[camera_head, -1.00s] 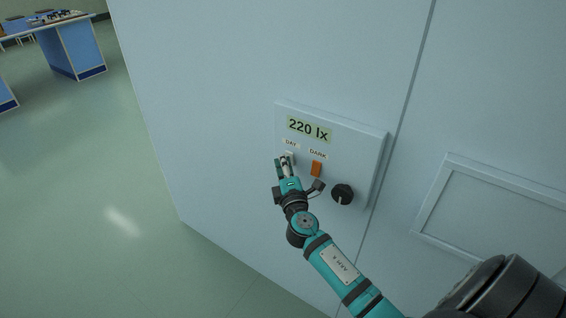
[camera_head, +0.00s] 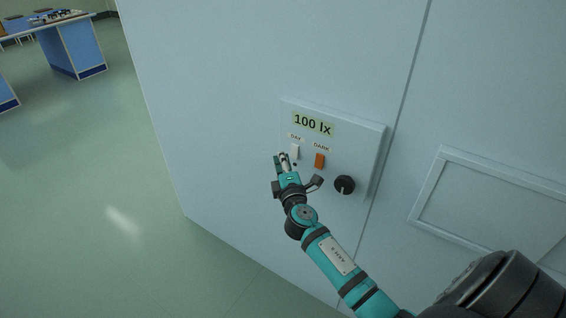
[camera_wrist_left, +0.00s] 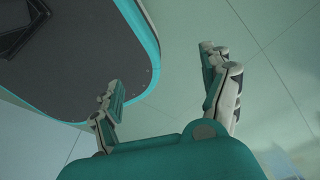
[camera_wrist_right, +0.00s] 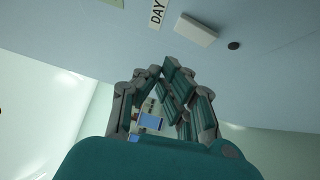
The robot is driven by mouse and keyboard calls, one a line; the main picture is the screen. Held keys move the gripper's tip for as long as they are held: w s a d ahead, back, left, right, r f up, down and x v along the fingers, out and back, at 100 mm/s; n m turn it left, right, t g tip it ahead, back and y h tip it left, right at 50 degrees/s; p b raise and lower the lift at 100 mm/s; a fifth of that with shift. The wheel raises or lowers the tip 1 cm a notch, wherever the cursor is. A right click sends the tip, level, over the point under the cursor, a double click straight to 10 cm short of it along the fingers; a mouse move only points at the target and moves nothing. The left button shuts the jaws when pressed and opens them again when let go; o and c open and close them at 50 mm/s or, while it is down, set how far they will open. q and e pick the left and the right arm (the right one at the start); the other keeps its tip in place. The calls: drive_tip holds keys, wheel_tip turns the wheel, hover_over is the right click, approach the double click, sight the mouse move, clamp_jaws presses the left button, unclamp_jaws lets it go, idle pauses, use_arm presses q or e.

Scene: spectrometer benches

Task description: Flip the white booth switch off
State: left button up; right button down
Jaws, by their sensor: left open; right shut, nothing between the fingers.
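The white booth switch (camera_head: 295,152) sits under the "DAY" label on the wall panel (camera_head: 350,155). It also shows in the right wrist view (camera_wrist_right: 196,30), past my fingertips and beside a dark dot. My right gripper (camera_head: 281,158) is shut and empty, just left of and below the switch. A gap shows between its tips (camera_wrist_right: 165,72) and the switch. The panel's display (camera_head: 312,124) reads "100 lx". My left gripper (camera_wrist_left: 160,72) is open and empty in the left wrist view, away from the panel.
An orange switch (camera_head: 319,161) under the "DARK" label and a black knob (camera_head: 344,185) sit right of the white switch. A framed recess (camera_head: 490,210) is on the wall at right. Blue benches (camera_head: 80,48) stand far left, with open floor (camera_head: 110,150) before them.

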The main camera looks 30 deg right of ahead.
use_arm(q)
drive_tip(key=shift+a+f+b, duration=0.1)
drive_tip(key=shift+f+b, duration=0.45)
drive_tip(key=shift+b, duration=0.05)
use_arm(e)
drive_tip(key=v, duration=0.9)
drive_tip(key=shift+s+r, duration=0.4)
drive_tip(key=shift+r, duration=0.15)
use_arm(q)
drive_tip(key=shift+s, duration=0.1)
